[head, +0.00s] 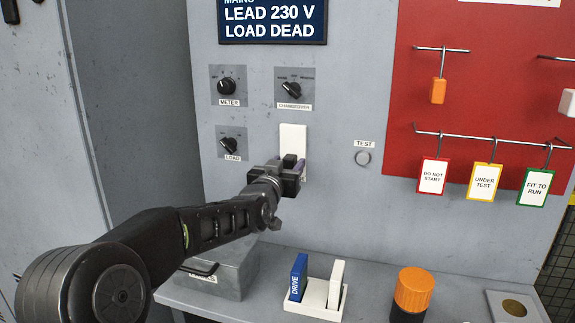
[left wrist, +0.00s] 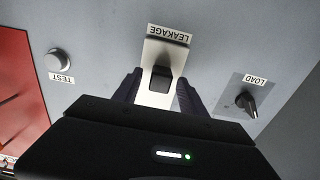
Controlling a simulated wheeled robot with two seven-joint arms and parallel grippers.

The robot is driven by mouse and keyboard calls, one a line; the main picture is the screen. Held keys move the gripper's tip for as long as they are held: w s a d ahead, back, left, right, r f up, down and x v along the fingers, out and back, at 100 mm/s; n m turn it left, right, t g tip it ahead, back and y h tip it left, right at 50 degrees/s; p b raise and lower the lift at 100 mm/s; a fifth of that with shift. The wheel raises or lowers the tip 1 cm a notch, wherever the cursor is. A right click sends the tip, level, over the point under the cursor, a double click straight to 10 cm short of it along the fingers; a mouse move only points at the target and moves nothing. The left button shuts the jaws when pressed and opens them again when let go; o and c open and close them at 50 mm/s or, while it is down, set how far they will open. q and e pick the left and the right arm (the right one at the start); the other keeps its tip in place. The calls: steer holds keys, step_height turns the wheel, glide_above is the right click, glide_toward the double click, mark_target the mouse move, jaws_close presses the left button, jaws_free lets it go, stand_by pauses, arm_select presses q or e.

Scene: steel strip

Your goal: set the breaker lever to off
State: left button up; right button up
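The breaker is a white plate (head: 293,138) on the grey panel, between the LOAD knob and the TEST button. In the left wrist view its black lever (left wrist: 160,76) stands out from the white plate (left wrist: 156,52), beside an upside-down LEAKAGE label (left wrist: 170,34). My left gripper (head: 298,166) is at the lower part of the plate and hides the lever in the head view. In the left wrist view the gripper (left wrist: 157,92) is open, one dark finger on each side of the lever, with gaps visible. Contact cannot be told. My right gripper is not in view.
METER (head: 227,87), CHANGEOVER (head: 294,89) and LOAD (head: 230,145) knobs surround the plate. The TEST button (head: 362,158) is to the right. Tags hang on a red board (head: 480,85). Below, a shelf (head: 375,290) carries a white holder (head: 318,298) and an orange-topped cylinder (head: 414,289).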

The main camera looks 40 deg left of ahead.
arm_select(q)
steer(key=shift+s, duration=0.1)
steer(key=b+v, duration=0.2)
steer(key=v, duration=0.5)
steer(key=shift+s+d, duration=0.15)
steer(key=shift+s, duration=0.15)
stand_by(0.4)
